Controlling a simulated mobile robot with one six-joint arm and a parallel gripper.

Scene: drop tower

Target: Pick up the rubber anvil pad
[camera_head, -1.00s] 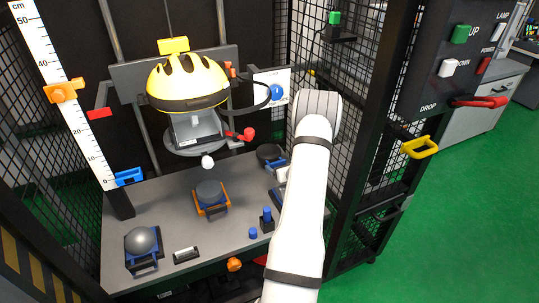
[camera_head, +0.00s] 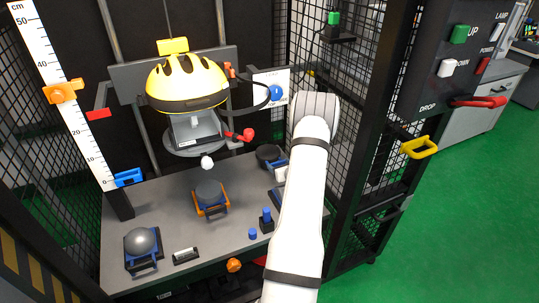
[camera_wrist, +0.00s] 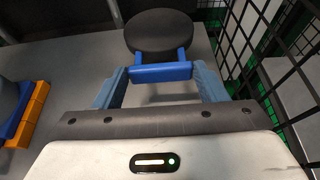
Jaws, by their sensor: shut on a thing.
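The anvil pad, a round black disc (camera_head: 269,153) with a blue handle, is at the back right of the grey bench in the head view. In the wrist view the disc (camera_wrist: 160,31) lies just beyond my fingertips. My gripper (camera_wrist: 160,74) is shut on its blue handle bar, with one blue finger at each end of the bar. In the head view my arm hides the gripper. The pad appears to be at bench level; I cannot tell whether it touches the bench.
A dark disc in an orange holder (camera_head: 211,210) sits mid-bench. A grey dome (camera_head: 141,241) with a blue handle is front left. A yellow helmet (camera_head: 187,84) hangs above a round plate. Mesh walls (camera_wrist: 278,50) stand close on the right.

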